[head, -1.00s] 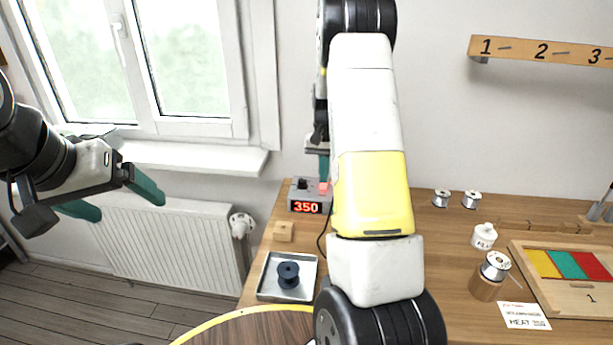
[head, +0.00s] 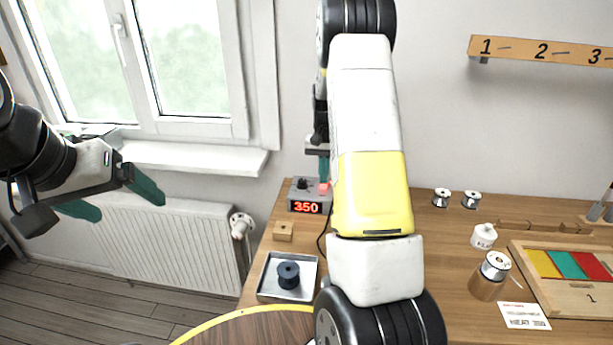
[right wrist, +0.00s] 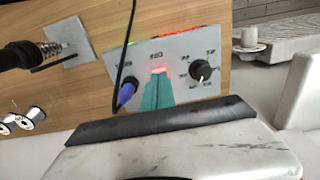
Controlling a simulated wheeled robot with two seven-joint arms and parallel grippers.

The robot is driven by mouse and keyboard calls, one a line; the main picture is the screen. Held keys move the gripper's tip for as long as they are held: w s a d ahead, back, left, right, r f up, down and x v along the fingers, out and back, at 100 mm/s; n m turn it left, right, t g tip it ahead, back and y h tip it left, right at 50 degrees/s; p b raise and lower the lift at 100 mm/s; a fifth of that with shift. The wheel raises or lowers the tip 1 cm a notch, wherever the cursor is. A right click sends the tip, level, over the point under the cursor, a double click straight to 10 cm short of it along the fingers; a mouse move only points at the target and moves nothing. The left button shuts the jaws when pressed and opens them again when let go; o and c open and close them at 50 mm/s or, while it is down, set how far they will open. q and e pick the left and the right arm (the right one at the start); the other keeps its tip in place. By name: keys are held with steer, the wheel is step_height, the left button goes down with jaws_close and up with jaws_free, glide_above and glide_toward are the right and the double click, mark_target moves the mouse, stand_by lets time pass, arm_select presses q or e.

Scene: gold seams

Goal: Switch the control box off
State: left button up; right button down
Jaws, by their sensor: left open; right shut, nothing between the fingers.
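The control box (head: 304,206) is a grey box at the back left of the table, with a lit red display reading 350. In the right wrist view its top panel (right wrist: 176,55) shows a black knob (right wrist: 201,70), a purple-blue plug with a black cable (right wrist: 126,93), and a red glowing switch (right wrist: 159,70). My right gripper (right wrist: 158,84) is shut, its teal fingertips right at the red switch and partly hiding it. In the head view my right fingers (head: 324,170) point down onto the box. My left gripper (head: 121,201) is open and empty before the radiator.
A soldering iron (right wrist: 40,52) lies at a metal stand beside the box. A metal tray (head: 273,291) with a dark spool, and a small wooden block (head: 283,231), stand in front of it. My right arm hides the table's middle.

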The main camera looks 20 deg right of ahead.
steer(key=shift+f, duration=0.75)
steer(key=shift+r, duration=3.55)
steer(key=s+a+r+n+t+y, duration=0.1)
steer(key=s+a+r+t, duration=0.1)
steer(key=s+a+r, duration=0.35)
steer(key=s+a+r+n+t, duration=0.1)
steer(key=s+a+r, duration=0.2)
steer(key=s+r, duration=0.4)
steer(key=s+a+r+n+t, duration=0.1)
steer(key=s+a+n, duration=0.1)
steer(key=s, duration=0.6)
steer(key=s+a+r+n+t+y, duration=0.1)
steer(key=s+a+r+t, duration=0.1)
steer(key=s+a, duration=0.3)
steer(key=s, duration=0.3)
steer(key=shift+s+a+r+n, duration=0.15)
steer(key=shift+s+r+n, duration=0.15)
steer(key=shift+s+n, duration=0.1)
